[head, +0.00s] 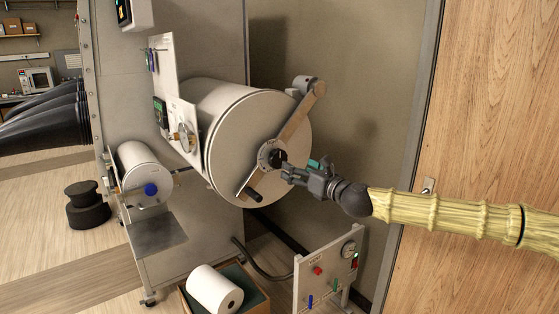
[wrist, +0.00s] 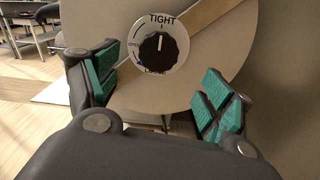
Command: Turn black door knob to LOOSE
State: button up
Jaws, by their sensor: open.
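The black door knob (wrist: 159,49) sits at the centre of a silver dial plate on the round door. My gripper (head: 290,172) is just in front and to the right of the knob. In the wrist view my gripper (wrist: 160,95) is open, its teal pads apart, with the knob beyond and between them.
A smaller cylinder with a blue knob (head: 151,189) is at left. A panel with a gauge (head: 325,268) stands low in front, beside a box holding a white roll (head: 214,290). A wooden door (head: 490,120) is at right. Black gloves (head: 45,115) stick out at far left.

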aim_at(281, 159)
jog(key=p+x, duration=0.4)
jog(key=x, duration=0.6)
jog(key=shift+w+a, duration=0.2)
jog(key=shift+w, duration=0.1)
jog(key=c, duration=1)
